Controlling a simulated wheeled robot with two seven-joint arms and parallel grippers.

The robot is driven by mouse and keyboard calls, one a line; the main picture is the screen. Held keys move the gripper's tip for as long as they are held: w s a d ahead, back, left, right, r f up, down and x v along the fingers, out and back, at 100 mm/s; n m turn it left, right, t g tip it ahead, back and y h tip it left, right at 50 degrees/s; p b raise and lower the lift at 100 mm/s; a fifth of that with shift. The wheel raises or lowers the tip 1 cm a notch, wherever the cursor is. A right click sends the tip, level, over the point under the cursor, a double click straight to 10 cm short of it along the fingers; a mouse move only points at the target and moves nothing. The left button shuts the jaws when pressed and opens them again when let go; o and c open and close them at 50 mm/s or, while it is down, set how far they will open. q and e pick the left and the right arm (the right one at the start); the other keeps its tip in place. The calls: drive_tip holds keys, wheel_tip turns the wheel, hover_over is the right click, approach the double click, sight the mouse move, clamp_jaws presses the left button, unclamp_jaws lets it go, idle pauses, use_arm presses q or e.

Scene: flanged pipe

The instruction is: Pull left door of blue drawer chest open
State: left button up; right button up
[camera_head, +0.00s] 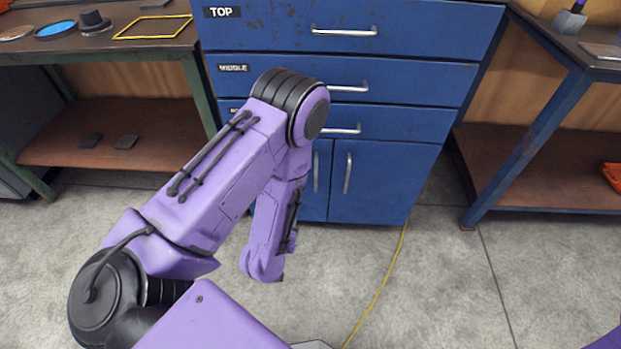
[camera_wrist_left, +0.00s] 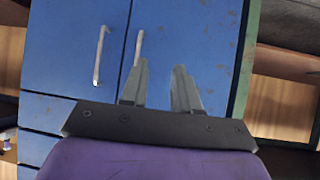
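The blue drawer chest (camera_head: 400,82) stands ahead, with drawers above two lower doors. The left door (camera_head: 313,205) is partly hidden behind my left arm; its upright silver handle (camera_head: 316,172) shows beside the arm. Both doors look shut. The wrist view is upside down: the left door (camera_wrist_left: 195,35) is on the right there, with its handle (camera_wrist_left: 138,47) just beyond the left-hand fingertip. My left gripper (camera_wrist_left: 160,75) is open and empty, its fingers pointing at the left door. Contact with the handle cannot be told. The head view hides this gripper. My right gripper is out of view.
The right door (camera_head: 375,185) has its own handle (camera_head: 347,173) close by. A workbench (camera_head: 110,130) with a green leg stands left of the chest, another bench (camera_head: 540,165) right. A yellow cable (camera_head: 380,290) lies on the otherwise clear concrete floor.

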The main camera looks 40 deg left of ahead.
use_arm(q)
drive_tip(key=w+f+t+b, duration=0.4)
drive_tip(key=w+f+b, duration=0.25)
drive_tip(key=b, duration=0.25)
drive_tip(key=m+t+y+b, duration=0.1)
drive_tip(key=t+y+b, duration=0.15)
drive_tip(key=b, duration=0.35)
approach(316, 177)
drive_tip(key=shift+t+h, duration=0.35)
drive_tip(key=x, duration=0.3)
drive_tip(key=b+x, duration=0.1)
drive_tip(key=x, duration=0.3)
drive_tip(key=b+x, duration=0.1)
drive_tip(key=x, duration=0.2)
drive_tip(key=shift+w+a+f, duration=0.2)
drive_tip(key=shift+a, duration=0.2)
clamp_jaws()
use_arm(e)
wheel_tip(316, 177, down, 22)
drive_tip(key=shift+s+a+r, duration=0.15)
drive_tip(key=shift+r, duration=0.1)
